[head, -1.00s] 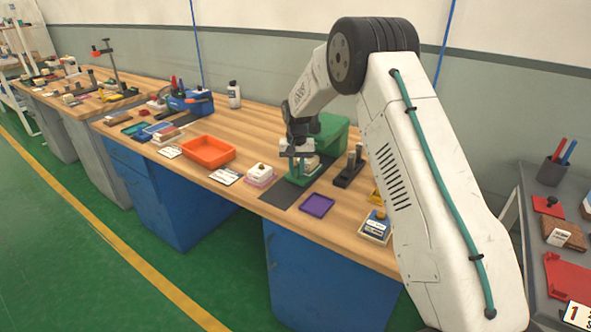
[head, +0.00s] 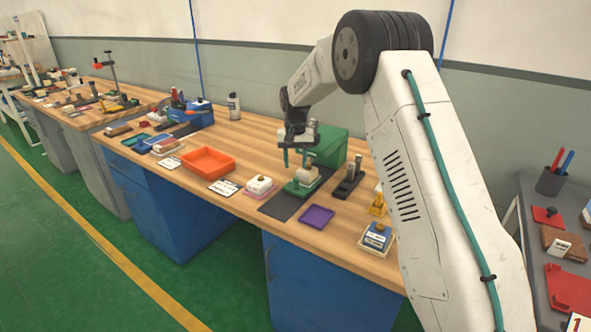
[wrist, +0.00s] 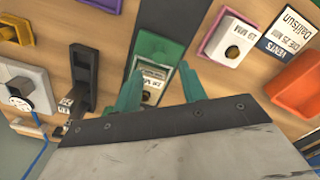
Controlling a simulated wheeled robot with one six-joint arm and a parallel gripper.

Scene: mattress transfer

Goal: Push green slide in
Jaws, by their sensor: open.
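The green slide (head: 294,188) sticks out at the front of a green box-shaped fixture (head: 332,147) on the wooden bench. A pale block (head: 306,174) with a label lies on the slide. In the wrist view, the labelled block (wrist: 152,82) and the green slide (wrist: 160,48) show between and beyond my fingers. My gripper (head: 298,160) is open, with its two teal fingers pointing down above the block, and looks empty. It also shows in the wrist view (wrist: 160,90). The slide's rear part is hidden there by my gripper.
A dark mat (head: 277,207) lies in front of the slide. A purple tray (head: 317,217) is at the front. A black clamp-like fixture (head: 350,180) stands to the right. A white block on a pink base (head: 260,186) and an orange tray (head: 208,161) are to the left.

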